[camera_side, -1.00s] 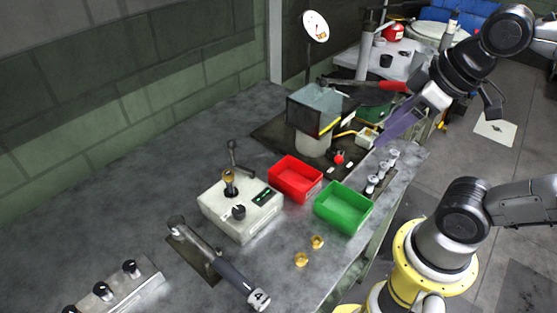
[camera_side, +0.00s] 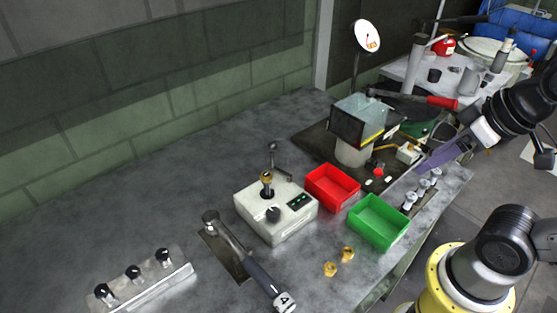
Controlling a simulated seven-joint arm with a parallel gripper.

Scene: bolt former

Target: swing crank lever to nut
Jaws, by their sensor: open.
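A lever with a dark grip marked "4" (camera_side: 265,280) lies slanted over a dark plate at the front of the bench, its pivot at the upper left. A smaller bent crank lever (camera_side: 273,155) stands behind the pale control box (camera_side: 275,212). I cannot tell which of the two is the crank lever of the task. Two brass nuts (camera_side: 347,253) lie in front of the green bin. My gripper (camera_side: 428,164), with purple fingers, is open at the right, by the press base and above the row of bolts, away from both levers. Its fingertips are partly hard to make out.
A red bin (camera_side: 332,188) and a green bin (camera_side: 377,222) stand right of the control box. The press (camera_side: 358,120) with a red-handled lever (camera_side: 440,102) stands behind them. Several silver bolts (camera_side: 422,190) stand near the right edge. A knob panel (camera_side: 140,283) is front left. Bench at left is clear.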

